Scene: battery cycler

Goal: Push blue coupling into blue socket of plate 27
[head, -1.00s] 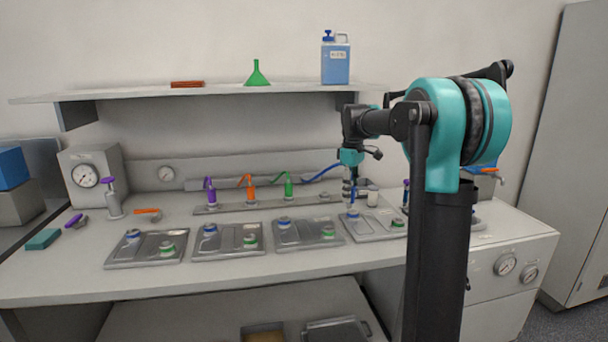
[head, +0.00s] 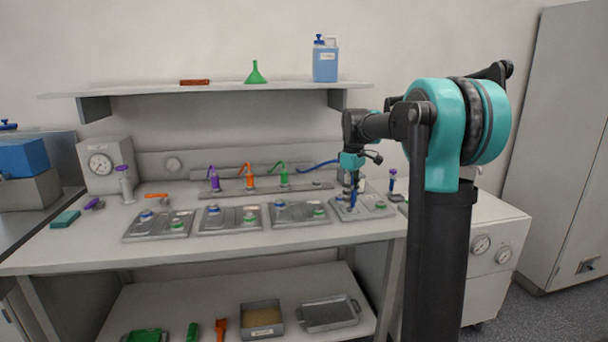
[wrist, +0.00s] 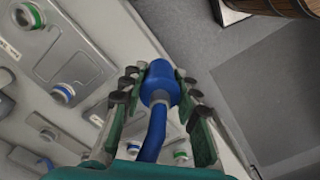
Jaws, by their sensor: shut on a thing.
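My gripper (wrist: 153,100) is shut on the blue coupling (wrist: 160,82), with the blue hose (wrist: 153,135) running back between the fingers. In the head view my gripper (head: 353,186) is at the rightmost plate (head: 375,213), with the coupling pointing down. The wrist view shows the coupling apart from any socket, with floor behind its tip. A blue-ringed socket (wrist: 62,93) and a green-ringed socket (wrist: 28,15) are on plates to its left. The plate numbers are too small to read, so I cannot tell which is plate 27.
Three more plates stand to the left, one at the far left (head: 140,233). Purple, orange and green (head: 283,175) couplings stand on a rail behind. A shelf (head: 220,88) hangs above. Floor shows beyond the bench's front edge.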

